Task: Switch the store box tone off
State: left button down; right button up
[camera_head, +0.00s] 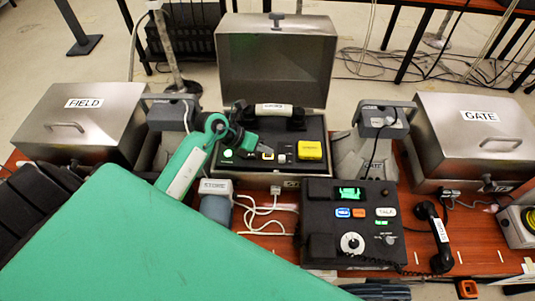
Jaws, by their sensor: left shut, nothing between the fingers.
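The middle metal box (317,177), apparently the store box, stands with its lid (276,62) raised. Its dark panel carries a black handset with a white label (273,109), a lit green round part (227,153), small controls (281,158) and a yellow block (310,150). My left gripper (262,149) reaches in from the left over the panel's left half. It is shut and empty, its tips close to the small controls. I cannot tell whether they touch. The gripper and wrist hide part of the panel. My right gripper does not show.
Shut FIELD box (83,125) and GATE box (478,140) flank the middle box. Grey horn units (172,112) (385,120) stand between them. In front are a STORE-labelled unit (215,187) with a pale cable, a black console (351,220) and a black handset (436,235).

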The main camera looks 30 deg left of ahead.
pick_arm(q)
jog(key=shift+f, duration=0.4)
jog(key=shift+r+p, duration=0.4)
jog(key=shift+r, duration=0.1)
